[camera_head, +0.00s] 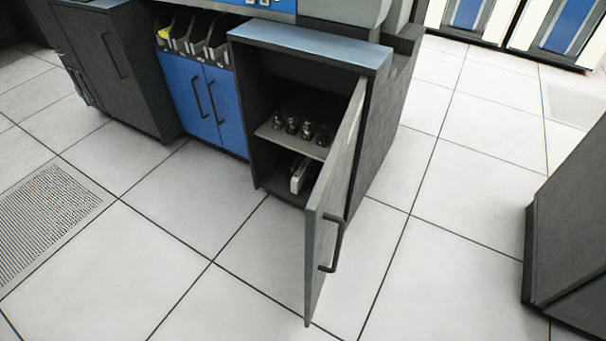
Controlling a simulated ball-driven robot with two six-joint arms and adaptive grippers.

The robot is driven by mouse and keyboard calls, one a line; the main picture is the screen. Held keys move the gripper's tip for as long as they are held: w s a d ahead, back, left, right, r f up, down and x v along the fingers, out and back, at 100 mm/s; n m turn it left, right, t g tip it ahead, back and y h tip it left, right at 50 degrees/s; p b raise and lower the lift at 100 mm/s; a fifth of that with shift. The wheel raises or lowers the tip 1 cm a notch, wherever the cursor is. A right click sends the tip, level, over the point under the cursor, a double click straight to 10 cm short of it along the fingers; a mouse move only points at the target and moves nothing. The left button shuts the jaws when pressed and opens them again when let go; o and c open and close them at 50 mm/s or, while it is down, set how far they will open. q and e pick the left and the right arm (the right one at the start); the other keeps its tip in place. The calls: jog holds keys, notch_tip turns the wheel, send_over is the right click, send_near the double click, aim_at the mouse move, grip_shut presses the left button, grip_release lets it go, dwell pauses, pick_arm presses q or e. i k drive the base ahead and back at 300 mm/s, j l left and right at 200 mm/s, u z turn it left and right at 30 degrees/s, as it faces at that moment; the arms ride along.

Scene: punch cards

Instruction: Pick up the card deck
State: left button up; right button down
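An open cabinet (262,172) stands in the middle, its door (335,200) swung out toward me. A small whitish block (298,177) stands upright on the cabinet's bottom level, partly hidden by the door. It may be the card deck, but it is too small to tell. Darker items beside it are mostly covered by the door edge. Neither of my grippers is in view.
Several small metallic knobbed items (292,125) stand on the cabinet's middle shelf (268,134). Blue doors (205,100) and grey bins (195,35) are to the left. A dark cabinet (570,230) stands at right. The tiled floor (190,230) in front is clear.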

aim_at(297, 181)
jog(key=j, duration=0.4)
jog(key=i+j+z, duration=0.25)
jog(key=j, duration=0.7)
jog(key=j+z, duration=0.25)
jog(key=j, duration=0.7)
jog(key=i+j+z, duration=0.45)
jog(key=i+j, duration=0.3)
jog(key=j, duration=0.15)
jog(key=i+j+z, duration=0.1)
jog(key=i, duration=0.55)
